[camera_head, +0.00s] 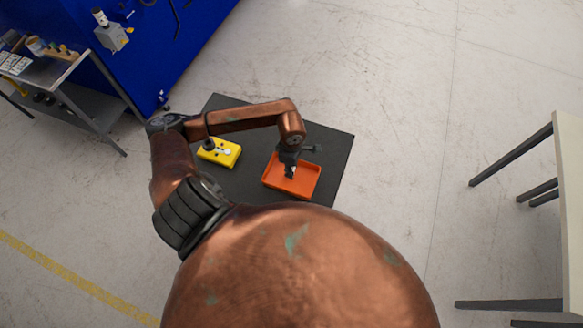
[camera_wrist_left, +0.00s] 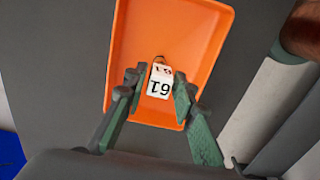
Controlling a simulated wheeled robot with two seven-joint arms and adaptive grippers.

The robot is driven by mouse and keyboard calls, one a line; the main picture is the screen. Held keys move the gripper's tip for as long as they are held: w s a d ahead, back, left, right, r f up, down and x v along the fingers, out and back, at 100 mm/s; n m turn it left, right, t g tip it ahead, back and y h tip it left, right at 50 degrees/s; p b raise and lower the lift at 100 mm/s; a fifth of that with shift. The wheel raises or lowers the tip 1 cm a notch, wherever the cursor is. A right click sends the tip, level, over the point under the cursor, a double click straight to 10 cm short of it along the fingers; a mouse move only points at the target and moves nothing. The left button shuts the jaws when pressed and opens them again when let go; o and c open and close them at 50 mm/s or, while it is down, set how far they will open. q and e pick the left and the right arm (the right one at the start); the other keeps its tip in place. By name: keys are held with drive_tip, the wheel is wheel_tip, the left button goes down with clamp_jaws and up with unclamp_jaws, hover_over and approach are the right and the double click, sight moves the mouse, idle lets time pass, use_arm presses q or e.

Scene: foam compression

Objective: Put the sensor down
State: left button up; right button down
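The sensor (camera_wrist_left: 160,84) is a small white block with black digits, seen in the left wrist view between my left gripper's fingers. My left gripper (camera_wrist_left: 159,88) is closed around it, with a green-and-grey finger on each side. The orange tray (camera_wrist_left: 215,45) lies beneath them. In the head view my left gripper (camera_head: 290,173) points down over the orange tray (camera_head: 312,188) and hides most of the sensor. I cannot tell whether the sensor touches the tray floor. My right gripper is not in view.
A yellow box (camera_head: 222,153) with a pale round part stands left of the tray on the dark tabletop (camera_head: 338,150). A metal cart (camera_head: 75,85) is at the upper left and a pale table (camera_head: 570,170) at the right edge. Open floor lies between.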

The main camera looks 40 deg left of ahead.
use_arm(q)
drive_tip(key=shift+o, duration=1.1)
drive_tip(key=shift+r, duration=0.1)
drive_tip(key=shift+r+p, duration=0.15)
drive_tip(key=shift+p, duration=0.15)
wheel_tip(320, 180, up, 12)
drive_tip(key=b, duration=0.4)
drive_tip(key=shift+w, duration=0.1)
